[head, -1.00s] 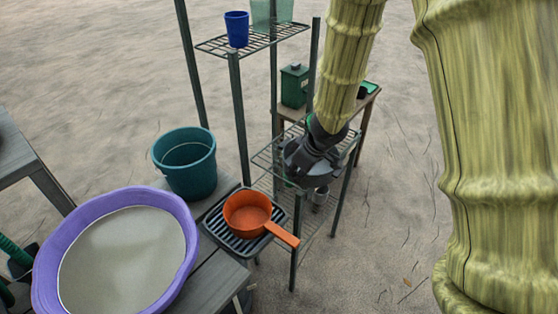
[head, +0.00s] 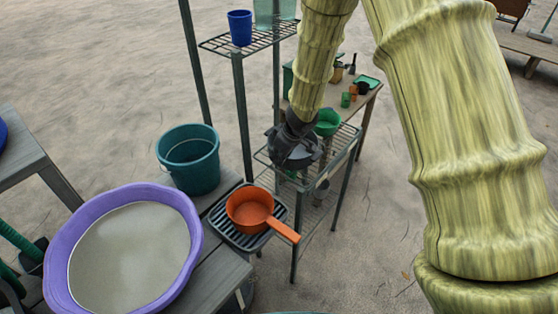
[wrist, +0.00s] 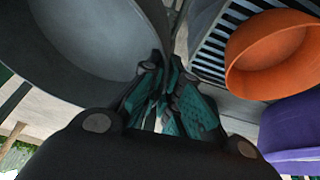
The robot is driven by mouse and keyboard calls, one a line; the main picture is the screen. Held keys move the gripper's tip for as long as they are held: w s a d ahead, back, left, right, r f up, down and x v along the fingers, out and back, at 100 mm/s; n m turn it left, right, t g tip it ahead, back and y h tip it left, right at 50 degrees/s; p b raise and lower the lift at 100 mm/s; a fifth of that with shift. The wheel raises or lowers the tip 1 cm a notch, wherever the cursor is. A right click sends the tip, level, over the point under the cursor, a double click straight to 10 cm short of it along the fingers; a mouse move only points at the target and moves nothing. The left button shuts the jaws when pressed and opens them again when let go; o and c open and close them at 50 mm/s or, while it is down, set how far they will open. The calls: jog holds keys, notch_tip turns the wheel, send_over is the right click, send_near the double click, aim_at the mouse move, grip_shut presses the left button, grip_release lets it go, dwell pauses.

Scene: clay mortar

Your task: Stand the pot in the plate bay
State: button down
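My gripper (head: 293,148) hangs above the wire shelf stand, to the right of the rack. It holds a wide grey pot (head: 305,156), mostly hidden behind my gripper in the head view. In the wrist view the grey pot (wrist: 75,45) fills the upper left, its wall running to between the nearly closed fingers (wrist: 165,95). A black ribbed rack (head: 232,233) sits on the grey bench; I cannot tell which part is the plate bay. An orange pan (head: 249,209) lies on the rack, its handle over the right edge; it also shows in the wrist view (wrist: 270,55).
A purple basin (head: 55,235) and a teal bucket (head: 189,160) stand left of the rack. The shelf stand's post (head: 242,115) rises close to my gripper. A green bowl (head: 328,122) is behind my gripper. A blue cup (head: 240,28) stands on the top shelf.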

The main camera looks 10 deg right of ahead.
jog(key=shift+f, duration=0.7)
jog(key=shift+f, duration=0.1)
jog(key=c, duration=1.6)
grip_release()
jog(key=shift+c, duration=0.2)
jog(key=p+v, duration=0.2)
jog(key=v, duration=1)
